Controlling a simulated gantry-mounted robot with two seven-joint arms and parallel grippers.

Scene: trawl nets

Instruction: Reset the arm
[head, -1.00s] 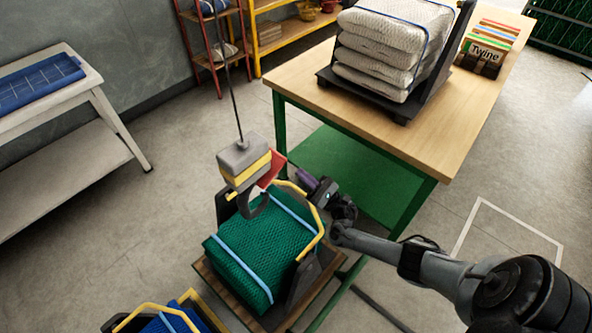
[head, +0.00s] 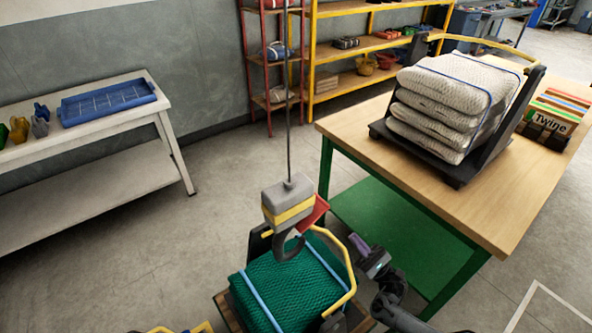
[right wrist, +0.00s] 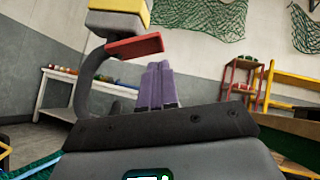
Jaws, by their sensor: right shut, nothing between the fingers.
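My right arm comes in at the lower right of the head view. Its gripper (head: 358,244) is beside the crane hook (head: 290,247), to the right of it and apart from it. In the right wrist view the purple fingers (right wrist: 157,88) are together with nothing between them. The hook hangs from a grey and yellow block (head: 288,205) with a red latch (head: 314,213). It is above a green net bundle (head: 290,285) with blue straps, on a cradle with a yellow handle. My left gripper is out of view.
A wooden-topped table (head: 400,179) with green legs stands at the right. It bears a stack of white nets (head: 450,95) on a black cradle and a Twine box (head: 553,118). A grey bench (head: 110,140) with a blue tray (head: 107,101) is at the left. Open floor lies between.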

